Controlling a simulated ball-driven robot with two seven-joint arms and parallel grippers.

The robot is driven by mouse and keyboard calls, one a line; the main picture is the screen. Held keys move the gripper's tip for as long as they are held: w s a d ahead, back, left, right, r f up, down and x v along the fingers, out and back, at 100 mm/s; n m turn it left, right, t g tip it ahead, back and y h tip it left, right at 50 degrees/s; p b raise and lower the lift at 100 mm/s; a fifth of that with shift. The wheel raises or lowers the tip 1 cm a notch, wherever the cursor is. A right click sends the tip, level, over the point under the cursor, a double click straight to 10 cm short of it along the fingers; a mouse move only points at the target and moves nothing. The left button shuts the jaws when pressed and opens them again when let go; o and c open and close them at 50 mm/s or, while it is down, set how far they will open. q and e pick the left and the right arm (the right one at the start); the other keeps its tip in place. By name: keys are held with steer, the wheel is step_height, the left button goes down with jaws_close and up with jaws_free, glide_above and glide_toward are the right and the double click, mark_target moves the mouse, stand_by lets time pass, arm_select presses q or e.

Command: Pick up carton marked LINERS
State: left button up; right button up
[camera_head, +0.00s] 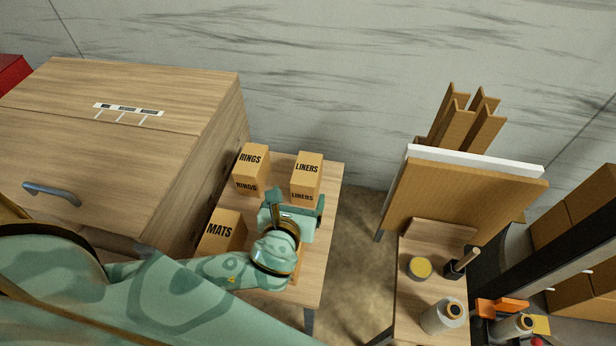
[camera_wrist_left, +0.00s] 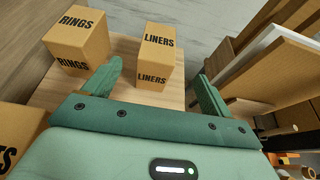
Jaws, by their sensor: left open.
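The carton marked LINERS (camera_head: 307,178) stands upright at the back right of a small wooden table (camera_head: 334,190). In the left wrist view the LINERS carton (camera_wrist_left: 156,56) lies ahead, between the lines of the two fingers. My left gripper (camera_head: 296,200) is open and just in front of the carton; in the left wrist view its fingers (camera_wrist_left: 157,82) are spread with nothing between them. I cannot tell whether a fingertip touches the carton. The carton's lower front is partly hidden by the gripper in the head view. My right gripper is in neither view.
The RINGS carton (camera_head: 251,169) stands left of LINERS with a gap. The MATS carton (camera_head: 222,232) is nearer, beside my left arm. A wooden cabinet (camera_head: 150,150) borders the table's left. Boards (camera_head: 470,205) and a bench with jars (camera_head: 440,318) stand right, across a floor gap.

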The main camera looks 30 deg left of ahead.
mark_target(306, 172)
arm_select(q)
steer(key=b+x, duration=0.1)
steer(key=x, duration=0.4)
steer(key=shift+w+f, duration=0.25)
steer(key=shift+w+a+f, duration=0.1)
steer(key=shift+w+a, duration=0.1)
steer(key=shift+w, duration=0.25)
steer(key=b+x, duration=0.2)
steer(key=x, duration=0.2)
steer(key=shift+w+a, duration=0.15)
steer(key=shift+w, duration=0.2)
steer(key=shift+s, duration=0.1)
steer(key=shift+c, duration=1)
steer(key=c, duration=1.5)
